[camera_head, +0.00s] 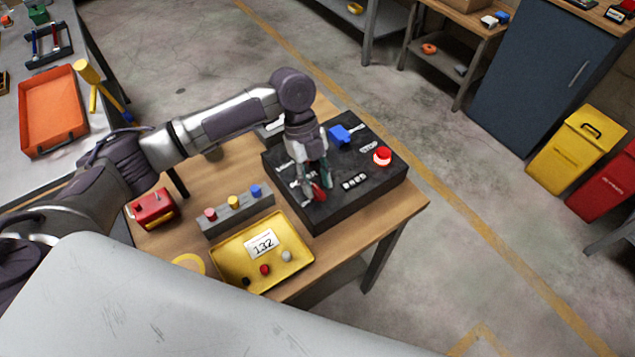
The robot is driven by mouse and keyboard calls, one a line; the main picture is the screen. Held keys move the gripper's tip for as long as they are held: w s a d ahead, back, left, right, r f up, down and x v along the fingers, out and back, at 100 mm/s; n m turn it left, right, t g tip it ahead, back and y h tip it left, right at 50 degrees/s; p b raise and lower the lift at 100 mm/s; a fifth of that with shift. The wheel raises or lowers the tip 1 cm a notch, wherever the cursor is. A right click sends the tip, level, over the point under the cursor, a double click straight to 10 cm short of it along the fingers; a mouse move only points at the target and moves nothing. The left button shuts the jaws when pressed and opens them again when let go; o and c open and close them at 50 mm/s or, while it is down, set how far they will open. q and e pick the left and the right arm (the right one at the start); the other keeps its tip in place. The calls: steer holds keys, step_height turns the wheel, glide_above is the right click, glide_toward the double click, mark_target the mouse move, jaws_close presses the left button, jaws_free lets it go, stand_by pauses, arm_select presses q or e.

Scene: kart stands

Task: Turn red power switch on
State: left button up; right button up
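A black control box (342,202) stands on the wooden table. My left gripper (312,190) points down over the left half of its top. A red part (319,193), which looks like the red power switch, shows at the fingertips and is partly hidden by them. I cannot tell whether the fingers touch it or are closed on it, nor which way the switch is set. A blue switch (340,136) sits farther back on the box, and a round red button (382,156) is at its right. My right gripper is not in view.
In front of the box are a grey block with red, yellow and blue knobs (236,213) and a yellow tray (225,277) holding a label reading 132 and small knobs. A red box (152,208) stands at left. Floor to the right of the table is clear.

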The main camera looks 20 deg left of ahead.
arm_select(q)
steer(key=v, duration=1.1)
steer(key=shift+d, duration=0.1)
